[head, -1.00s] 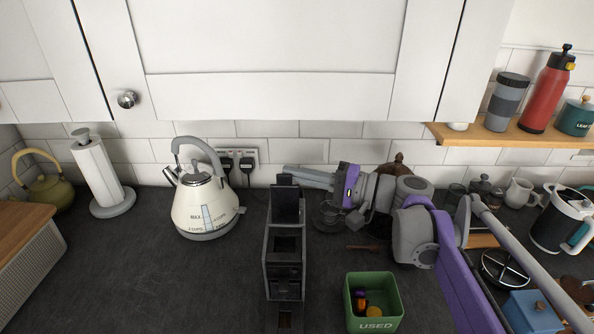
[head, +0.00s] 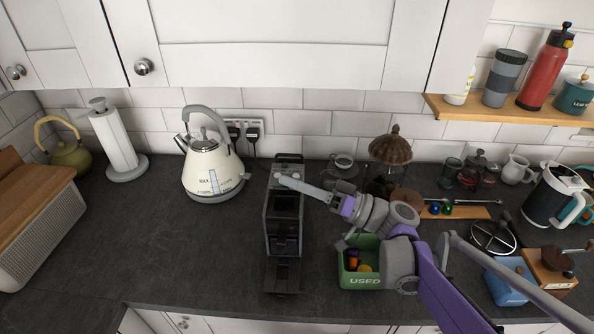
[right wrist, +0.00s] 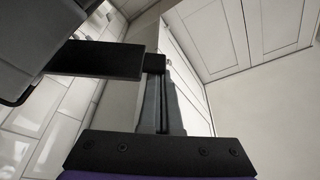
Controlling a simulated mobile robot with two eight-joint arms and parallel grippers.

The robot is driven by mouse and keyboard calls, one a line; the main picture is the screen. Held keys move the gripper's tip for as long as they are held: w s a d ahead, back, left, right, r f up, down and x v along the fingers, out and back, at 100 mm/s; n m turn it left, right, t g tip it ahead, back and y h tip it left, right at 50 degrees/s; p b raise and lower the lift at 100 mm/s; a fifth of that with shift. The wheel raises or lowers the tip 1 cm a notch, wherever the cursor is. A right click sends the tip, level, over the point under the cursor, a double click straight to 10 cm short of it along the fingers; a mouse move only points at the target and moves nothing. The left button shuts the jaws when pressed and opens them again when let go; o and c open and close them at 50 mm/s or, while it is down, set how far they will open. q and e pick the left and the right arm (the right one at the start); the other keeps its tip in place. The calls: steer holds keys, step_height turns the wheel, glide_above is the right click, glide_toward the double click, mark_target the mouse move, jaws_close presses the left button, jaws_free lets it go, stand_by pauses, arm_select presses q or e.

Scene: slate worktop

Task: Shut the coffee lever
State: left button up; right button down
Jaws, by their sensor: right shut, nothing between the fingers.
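The dark grey coffee machine (head: 268,235) stands on the worktop in the middle of the head view. Its dark lever (head: 288,158) shows at the top rear, partly behind my right gripper; its exact angle is hard to tell. My right gripper (head: 283,180) is shut and empty, its tips over the upper part of the machine, reaching in from the right. In the right wrist view the shut fingers (right wrist: 156,75) are beside the end of a dark bar (right wrist: 100,59), which looks like the lever; I cannot tell whether they touch. My left gripper is not in view.
A cream kettle (head: 210,170) stands left of the machine. A green bin (head: 358,281) marked USED is close on the right, below my right arm. A cup (head: 343,162) and a brown-topped holder (head: 390,150) stand behind. Worktop at front left is clear.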

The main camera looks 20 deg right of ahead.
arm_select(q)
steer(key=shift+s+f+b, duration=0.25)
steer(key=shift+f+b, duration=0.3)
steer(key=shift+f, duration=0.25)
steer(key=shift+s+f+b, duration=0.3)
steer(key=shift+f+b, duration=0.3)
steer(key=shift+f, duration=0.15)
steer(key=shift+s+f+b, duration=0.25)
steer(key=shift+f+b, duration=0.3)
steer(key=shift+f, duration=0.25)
arm_select(e)
steer(key=s+a+f+n+g+y, duration=0.1)
steer(key=s+f+n+y, duration=0.1)
steer(key=f+n, duration=0.4)
steer(key=shift+s+a+f+n+g, duration=0.35)
steer(key=shift+s+f, duration=0.2)
steer(key=shift+f, duration=0.6)
